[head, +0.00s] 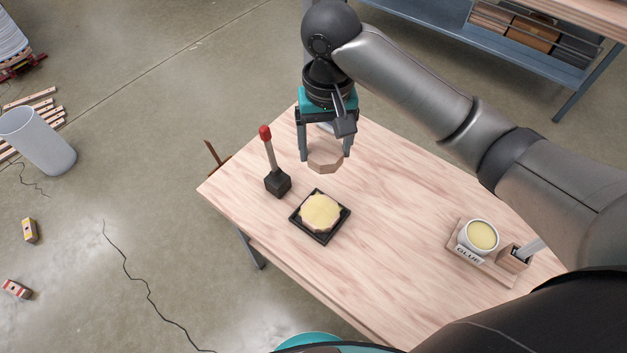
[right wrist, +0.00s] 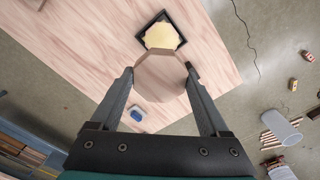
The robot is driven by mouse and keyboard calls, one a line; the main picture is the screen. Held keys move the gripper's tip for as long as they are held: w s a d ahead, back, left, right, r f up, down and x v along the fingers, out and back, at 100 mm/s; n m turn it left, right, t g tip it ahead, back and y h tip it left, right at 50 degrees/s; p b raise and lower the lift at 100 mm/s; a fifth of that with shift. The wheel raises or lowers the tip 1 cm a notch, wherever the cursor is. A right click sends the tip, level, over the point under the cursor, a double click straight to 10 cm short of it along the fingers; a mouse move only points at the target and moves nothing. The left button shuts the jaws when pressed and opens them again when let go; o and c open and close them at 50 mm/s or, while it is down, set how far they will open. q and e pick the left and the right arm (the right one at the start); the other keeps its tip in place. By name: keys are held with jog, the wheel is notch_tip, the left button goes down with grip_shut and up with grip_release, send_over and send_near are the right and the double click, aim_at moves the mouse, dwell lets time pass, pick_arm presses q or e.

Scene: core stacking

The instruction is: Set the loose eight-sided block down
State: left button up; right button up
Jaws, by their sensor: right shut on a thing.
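The loose eight-sided block (head: 325,162) is tan wood and sits between the fingers of my right gripper (head: 325,155), which is shut on it above the far part of the table. In the right wrist view the block (right wrist: 161,76) is held between both fingertips (right wrist: 160,76). A black square tray (head: 316,237) stands on the table, nearer the viewer than the held block. In it lies a block with a pale yellow top (head: 321,212); the tray (right wrist: 140,42) also shows in the right wrist view. My left gripper is not in view.
A red-tipped stick (head: 270,150) stands upright in a dark block (head: 278,182) left of the tray. A glue pot (head: 478,238) and a brush sit in a wooden holder (head: 495,268) at the right. The wooden table (head: 390,215) is clear between tray and holder.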

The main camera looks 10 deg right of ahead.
notch_tip(320, 180, down, 7)
jog(key=b, duration=0.4)
send_over(320, 211)
notch_tip(320, 211, down, 8)
jog(key=shift+f, duration=0.6)
notch_tip(320, 211, down, 4)
jog(key=shift+r+b, duration=0.15)
jog(key=shift+b, duration=0.25)
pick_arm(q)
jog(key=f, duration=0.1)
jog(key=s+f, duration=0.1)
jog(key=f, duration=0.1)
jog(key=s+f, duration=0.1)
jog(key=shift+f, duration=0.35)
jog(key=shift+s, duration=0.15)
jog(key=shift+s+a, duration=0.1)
pick_arm(e)
jog(key=o, duration=1.2)
jog(key=shift+o, duration=0.2)
pick_arm(q)
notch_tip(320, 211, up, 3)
jog(key=p, duration=0.3)
pick_arm(e)
notch_tip(320, 211, up, 12)
